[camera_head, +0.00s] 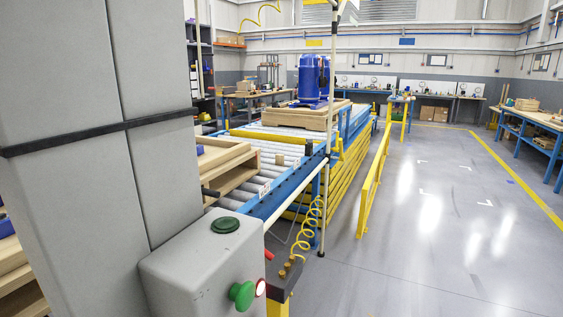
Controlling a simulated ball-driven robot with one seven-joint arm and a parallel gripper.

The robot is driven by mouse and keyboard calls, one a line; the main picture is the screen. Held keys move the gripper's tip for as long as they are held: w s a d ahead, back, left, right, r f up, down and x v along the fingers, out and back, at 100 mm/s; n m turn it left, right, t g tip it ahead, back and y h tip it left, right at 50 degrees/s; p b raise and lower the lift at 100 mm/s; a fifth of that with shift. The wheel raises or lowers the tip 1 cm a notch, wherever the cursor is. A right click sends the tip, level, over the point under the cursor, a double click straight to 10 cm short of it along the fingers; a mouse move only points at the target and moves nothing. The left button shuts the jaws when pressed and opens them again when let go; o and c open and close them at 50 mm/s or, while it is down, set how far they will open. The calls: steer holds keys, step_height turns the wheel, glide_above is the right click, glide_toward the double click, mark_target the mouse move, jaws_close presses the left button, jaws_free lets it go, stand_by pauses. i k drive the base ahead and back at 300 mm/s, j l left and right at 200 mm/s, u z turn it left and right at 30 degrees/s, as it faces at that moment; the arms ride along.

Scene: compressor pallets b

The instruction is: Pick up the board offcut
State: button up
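Wooden boards or a pallet (222,158) lie at the conveyor's near end, partly hidden by the large grey upright at left. My gripper is not in view.
A grey control box (205,265) with a green button (241,294) stands close in front. A blue compressor (312,80) is on a pallet (301,117) farther along the conveyor. A yellow rail (374,170) runs beside it. The grey floor (440,230) at right is clear.

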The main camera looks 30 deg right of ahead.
mark_target(279, 158)
steer(key=i+l, duration=1.6)
